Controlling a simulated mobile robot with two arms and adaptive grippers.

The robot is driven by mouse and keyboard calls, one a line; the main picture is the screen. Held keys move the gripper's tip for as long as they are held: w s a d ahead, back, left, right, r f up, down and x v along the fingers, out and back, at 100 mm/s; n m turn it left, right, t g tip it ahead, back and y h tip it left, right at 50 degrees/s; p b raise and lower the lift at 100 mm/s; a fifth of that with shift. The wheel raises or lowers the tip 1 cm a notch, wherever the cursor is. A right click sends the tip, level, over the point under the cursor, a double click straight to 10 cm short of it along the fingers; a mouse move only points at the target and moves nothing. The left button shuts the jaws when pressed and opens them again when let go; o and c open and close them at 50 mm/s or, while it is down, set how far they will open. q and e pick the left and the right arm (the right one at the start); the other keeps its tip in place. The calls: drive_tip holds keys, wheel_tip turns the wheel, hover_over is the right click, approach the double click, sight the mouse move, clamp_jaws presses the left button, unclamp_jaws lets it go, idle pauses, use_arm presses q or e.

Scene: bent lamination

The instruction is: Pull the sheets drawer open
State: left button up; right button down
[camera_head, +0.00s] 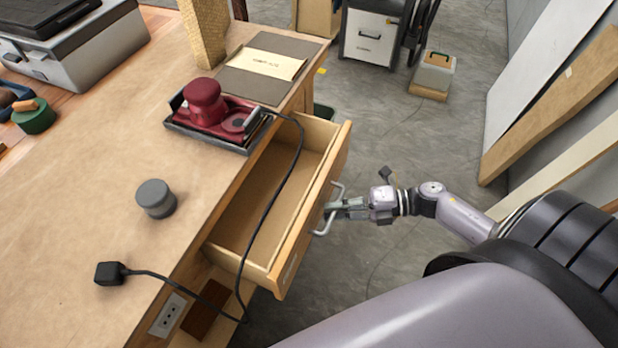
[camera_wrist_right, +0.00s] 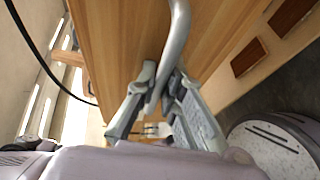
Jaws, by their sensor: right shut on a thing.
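The sheets drawer (camera_head: 270,190) sticks out from the right side of the workbench, and its empty wooden inside shows in the head view. A silver bar handle (camera_head: 325,222) is on its front. My right gripper (camera_head: 335,207) is at the handle, its fingers shut around the bar. In the right wrist view the fingers (camera_wrist_right: 157,95) close on the handle (camera_wrist_right: 176,45), with the wooden drawer front (camera_wrist_right: 115,40) behind. My left gripper is not in view.
A black cord (camera_head: 290,180) runs from the red sander (camera_head: 208,105) across the open drawer to a plug (camera_head: 110,272) on the workbench (camera_head: 80,215). A grey round puck (camera_head: 156,197) stands on the bench. Grey floor (camera_head: 400,130) is clear right of the drawer.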

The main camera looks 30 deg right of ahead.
drive_tip(key=shift+s+d, duration=0.8)
drive_tip(key=shift+s, duration=0.25)
drive_tip(key=shift+s+d, duration=0.8)
drive_tip(key=shift+s, duration=0.2)
drive_tip(key=c, duration=1.7)
unclamp_jaws()
drive_tip(key=v, duration=1.2)
drive_tip(key=shift+w, duration=0.1)
